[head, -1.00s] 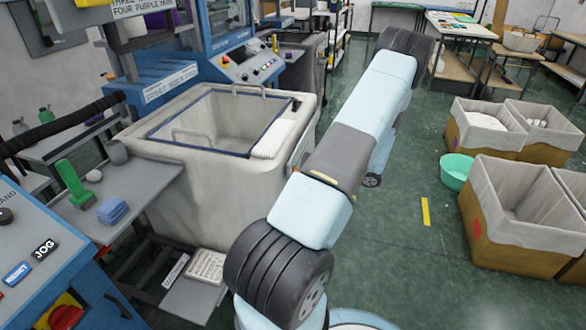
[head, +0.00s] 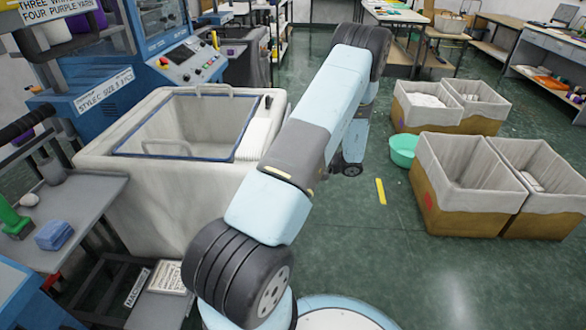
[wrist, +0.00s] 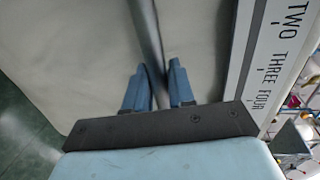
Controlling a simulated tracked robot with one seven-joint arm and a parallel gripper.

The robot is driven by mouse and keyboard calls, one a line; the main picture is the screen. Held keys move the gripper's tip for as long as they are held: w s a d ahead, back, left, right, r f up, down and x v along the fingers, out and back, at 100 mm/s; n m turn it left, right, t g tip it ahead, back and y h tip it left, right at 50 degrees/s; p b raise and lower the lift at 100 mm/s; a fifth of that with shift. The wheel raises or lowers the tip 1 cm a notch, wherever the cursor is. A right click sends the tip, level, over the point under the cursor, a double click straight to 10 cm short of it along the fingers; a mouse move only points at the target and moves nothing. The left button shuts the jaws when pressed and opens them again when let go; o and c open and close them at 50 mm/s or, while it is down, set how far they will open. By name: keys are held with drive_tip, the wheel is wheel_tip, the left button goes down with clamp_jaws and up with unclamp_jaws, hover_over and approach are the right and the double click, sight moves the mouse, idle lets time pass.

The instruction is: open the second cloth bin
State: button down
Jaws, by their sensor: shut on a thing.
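A large cream cloth bin (head: 120,200) stands at the left in the head view, in front of the blue machine. I cannot tell for sure which bin the bar belongs to. In the head view my arm hides the gripper.
Cardboard bins with cloth liners (head: 465,205) stand on the floor at the right, with a green bowl (head: 403,150) beside them. A grey side table (head: 85,205) is at the left.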

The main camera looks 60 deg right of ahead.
drive_tip(key=c, duration=1.1)
unclamp_jaws()
drive_tip(key=shift+f, duration=0.1)
drive_tip(key=v, duration=1.3)
drive_tip(key=shift+s+d, duration=0.2)
drive_tip(key=shift+s, duration=0.15)
